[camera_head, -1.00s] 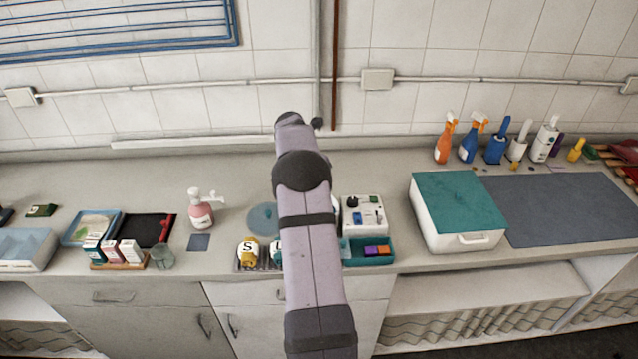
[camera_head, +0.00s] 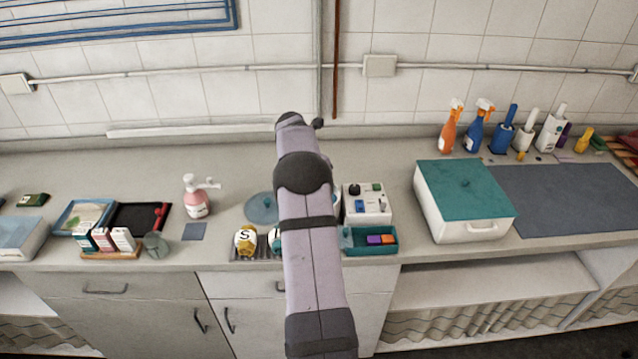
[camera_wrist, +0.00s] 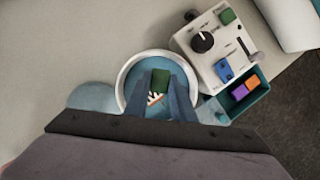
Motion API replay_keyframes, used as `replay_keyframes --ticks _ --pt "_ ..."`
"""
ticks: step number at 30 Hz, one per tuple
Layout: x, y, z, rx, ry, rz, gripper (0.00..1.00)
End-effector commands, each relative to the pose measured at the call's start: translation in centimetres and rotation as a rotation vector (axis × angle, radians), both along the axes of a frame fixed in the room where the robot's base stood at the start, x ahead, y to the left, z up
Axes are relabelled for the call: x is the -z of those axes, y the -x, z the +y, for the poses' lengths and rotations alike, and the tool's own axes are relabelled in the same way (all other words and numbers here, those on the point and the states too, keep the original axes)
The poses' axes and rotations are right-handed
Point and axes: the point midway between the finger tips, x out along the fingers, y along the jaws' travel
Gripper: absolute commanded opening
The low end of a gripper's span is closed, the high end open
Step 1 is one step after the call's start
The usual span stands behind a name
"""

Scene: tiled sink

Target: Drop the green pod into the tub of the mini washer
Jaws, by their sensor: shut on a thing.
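In the wrist view, the green pod (camera_wrist: 160,78) is between the fingertips of my gripper (camera_wrist: 161,88), which is shut on it. The pod shows over the blue inside of the round mini washer tub, whose white rim (camera_wrist: 124,77) circles it. I cannot tell its height above the tub floor. A small orange and white striped thing (camera_wrist: 154,98) shows between the fingers, below the pod in the picture. The washer's white control box (camera_wrist: 208,68) with a black knob stands beside the tub; it also shows in the head view (camera_head: 366,206).
A teal tray (camera_wrist: 262,103) with purple (camera_wrist: 240,91) and orange (camera_wrist: 252,83) pods lies beside the control box. A round bluish lid (camera_head: 260,207) lies left of my arm. A yellow-and-white container (camera_head: 246,241) stands in front. A teal-lidded box (camera_head: 463,202) is to the right.

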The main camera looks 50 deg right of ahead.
Motion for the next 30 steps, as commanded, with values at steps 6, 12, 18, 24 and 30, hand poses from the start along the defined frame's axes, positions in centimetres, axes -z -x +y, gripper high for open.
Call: replay_keyframes --ticks 6,12,18,24,30 --pt "0.1 0.0 0.0 0.0 0.001 -0.001 0.01" --pt "0.1 0.0 0.0 0.0 0.0 0.0 0.44" --pt "0.1 0.0 0.0 0.0 0.0 0.0 0.44" --pt "-0.3 0.0 0.1 0.0 0.001 -0.001 0.44" --pt "-2.2 -0.1 1.0 -0.002 0.004 -0.004 0.44"
